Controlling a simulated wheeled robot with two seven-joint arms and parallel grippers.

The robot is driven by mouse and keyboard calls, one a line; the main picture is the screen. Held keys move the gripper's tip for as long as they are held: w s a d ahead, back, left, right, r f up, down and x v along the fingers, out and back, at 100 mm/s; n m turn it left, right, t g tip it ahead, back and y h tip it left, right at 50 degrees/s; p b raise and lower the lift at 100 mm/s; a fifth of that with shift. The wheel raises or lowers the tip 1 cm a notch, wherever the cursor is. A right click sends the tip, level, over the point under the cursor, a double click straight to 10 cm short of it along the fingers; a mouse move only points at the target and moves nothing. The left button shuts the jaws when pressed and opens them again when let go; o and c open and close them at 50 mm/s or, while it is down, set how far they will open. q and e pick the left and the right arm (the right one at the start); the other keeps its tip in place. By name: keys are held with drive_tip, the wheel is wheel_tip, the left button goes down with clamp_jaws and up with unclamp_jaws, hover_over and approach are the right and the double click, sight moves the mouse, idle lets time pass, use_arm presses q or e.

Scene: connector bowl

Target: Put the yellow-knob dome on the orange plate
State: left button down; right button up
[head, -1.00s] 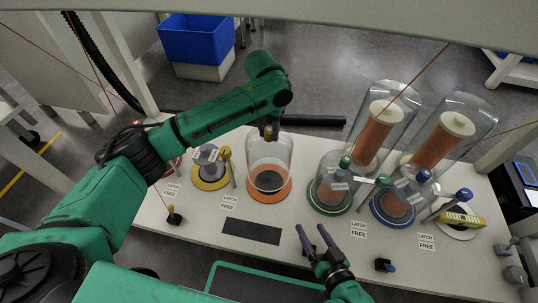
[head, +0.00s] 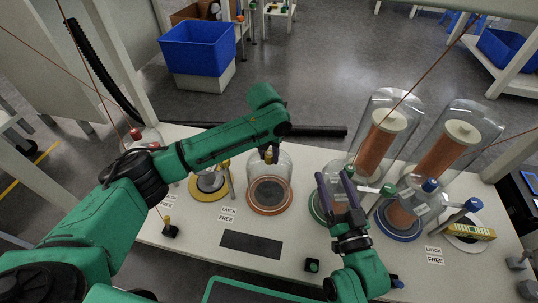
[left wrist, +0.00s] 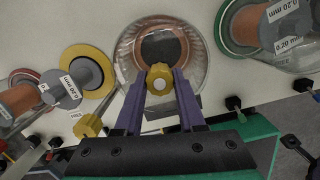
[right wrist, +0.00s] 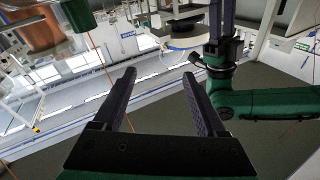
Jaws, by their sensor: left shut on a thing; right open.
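The clear dome (head: 284,168) has a yellow knob (head: 268,156) on top. It stands upright over the orange plate (head: 270,211), which shows through the glass with a dark disc in its middle. I cannot tell whether the dome's rim touches the plate. My left gripper (head: 268,149) is shut on the knob. In the left wrist view the knob (left wrist: 160,79) sits between the purple fingers, and the dome (left wrist: 127,50) is around the plate's dark disc. My right gripper (head: 335,180) is open and empty, in front of the green-ringed station; its fingers (right wrist: 158,85) are spread in the right wrist view.
A yellow-ringed plate (head: 207,193) with a grey spool is left of the dome. Two tall domes over copper spools (head: 377,137) stand at the back right, near green and blue knobs. A dark mat (head: 250,244) lies in front. A blue bin (head: 201,48) is behind the table.

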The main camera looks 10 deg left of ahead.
drive_tip(key=shift+s+f, duration=0.1)
drive_tip(key=shift+f, duration=0.2)
use_arm(q)
drive_tip(key=c, duration=0.5)
unclamp_jaws()
drive_tip(key=shift+f, duration=0.1)
use_arm(e)
drive_tip(key=shift+f, duration=0.1)
drive_tip(key=shift+a, duration=0.1)
drive_tip(key=shift+s+f, duration=0.1)
drive_tip(key=shift+f, duration=0.1)
